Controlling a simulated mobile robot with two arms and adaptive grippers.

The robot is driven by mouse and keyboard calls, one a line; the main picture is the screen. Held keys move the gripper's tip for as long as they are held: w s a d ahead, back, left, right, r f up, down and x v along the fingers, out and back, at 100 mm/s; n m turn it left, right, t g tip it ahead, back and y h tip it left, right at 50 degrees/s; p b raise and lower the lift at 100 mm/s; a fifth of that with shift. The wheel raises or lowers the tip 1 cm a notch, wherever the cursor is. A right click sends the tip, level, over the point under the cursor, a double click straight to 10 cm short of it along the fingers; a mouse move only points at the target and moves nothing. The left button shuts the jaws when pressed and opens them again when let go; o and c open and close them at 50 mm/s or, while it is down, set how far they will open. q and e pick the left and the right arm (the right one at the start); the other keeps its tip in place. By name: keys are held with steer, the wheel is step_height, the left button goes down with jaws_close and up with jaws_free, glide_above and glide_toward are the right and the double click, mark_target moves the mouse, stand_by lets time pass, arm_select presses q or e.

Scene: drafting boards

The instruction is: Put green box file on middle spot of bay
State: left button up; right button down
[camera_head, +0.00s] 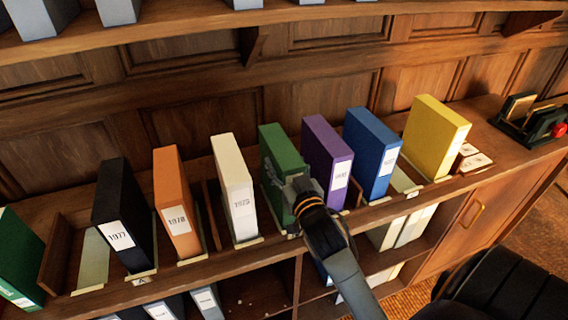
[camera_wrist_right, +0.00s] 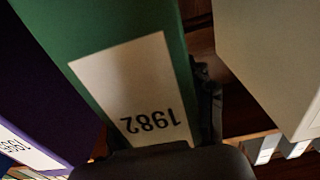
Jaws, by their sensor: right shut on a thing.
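The green box file (camera_head: 281,160) stands upright in the row on the shelf, between the cream box file (camera_head: 232,180) and the purple box file (camera_head: 327,155). My right gripper (camera_head: 299,190) is shut on its front edge. In the right wrist view the green box file (camera_wrist_right: 130,70) shows a white label reading 1982, with the dark gripper (camera_wrist_right: 170,162) against it. The gripper and wrist hide its lower front, so I cannot tell whether its base rests on the shelf. My left gripper is not in view.
Orange (camera_head: 176,200), black (camera_head: 121,215), blue (camera_head: 371,150) and yellow (camera_head: 435,135) box files stand along the shelf (camera_head: 215,270). Another green box file (camera_head: 18,258) is at the far left. Bare pale strips show beside the black file (camera_head: 93,258) and between blue and yellow (camera_head: 403,181).

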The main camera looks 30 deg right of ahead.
steer(key=shift+r, duration=0.1)
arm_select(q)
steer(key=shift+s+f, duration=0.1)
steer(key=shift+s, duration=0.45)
arm_select(e)
steer(key=shift+c, duration=2.3)
jaws_free()
arm_select(q)
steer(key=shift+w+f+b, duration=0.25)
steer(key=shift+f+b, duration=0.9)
steer(key=shift+b, duration=0.1)
arm_select(e)
steer(key=v, duration=1.2)
